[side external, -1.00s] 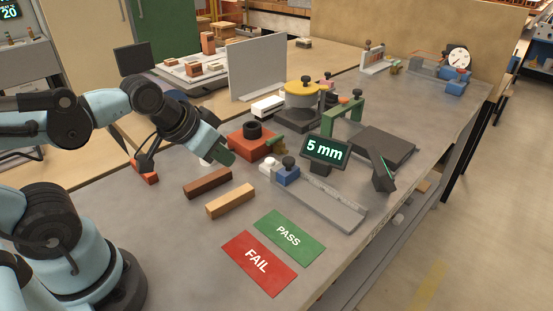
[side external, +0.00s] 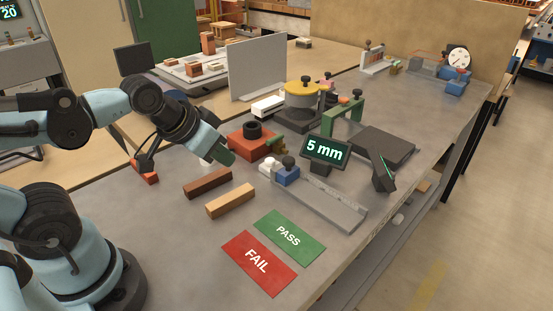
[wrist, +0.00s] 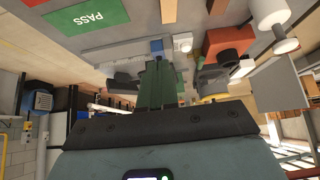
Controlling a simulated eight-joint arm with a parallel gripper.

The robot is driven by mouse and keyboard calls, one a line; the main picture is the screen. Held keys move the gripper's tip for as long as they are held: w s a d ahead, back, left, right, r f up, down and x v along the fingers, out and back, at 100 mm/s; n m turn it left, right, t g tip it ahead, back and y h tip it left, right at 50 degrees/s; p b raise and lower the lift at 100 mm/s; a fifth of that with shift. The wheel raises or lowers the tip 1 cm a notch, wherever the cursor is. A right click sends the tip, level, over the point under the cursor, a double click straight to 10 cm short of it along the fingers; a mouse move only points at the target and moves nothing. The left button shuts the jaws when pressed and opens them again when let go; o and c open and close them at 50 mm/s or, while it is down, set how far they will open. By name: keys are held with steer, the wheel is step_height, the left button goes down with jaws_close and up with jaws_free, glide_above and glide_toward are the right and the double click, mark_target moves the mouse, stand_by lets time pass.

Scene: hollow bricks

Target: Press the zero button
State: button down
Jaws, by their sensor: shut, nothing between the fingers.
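My gripper (side external: 229,157) has green fingers and is shut and empty. It hangs tilted over the table, in front of a red block with a black ring. In the wrist view its fingers (wrist: 160,75) point away from the camera. A small white knob (side external: 269,163), which may be the zero button, sits at the left end of a grey measuring rail (side external: 325,200), beside a blue block (side external: 287,176). The knob also shows in the wrist view (wrist: 184,42). My gripper is left of the knob and apart from it.
The red block (side external: 241,148) stands close behind my gripper. A brown bar (side external: 207,183) and a tan bar (side external: 230,201) lie in front. Green PASS (side external: 288,237) and red FAIL (side external: 258,263) plates lie near the front edge. A green arch (side external: 343,122) stands behind the display.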

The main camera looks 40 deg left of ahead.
steer(key=m+t+y, duration=0.1)
steer(key=m+t, duration=0.1)
steer(key=m, duration=0.6)
glide_above(268, 161)
steer(key=shift+s+f, duration=0.1)
steer(key=shift+f, duration=4.35)
steer(key=shift+f, duration=0.15)
steer(key=shift+f, duration=0.3)
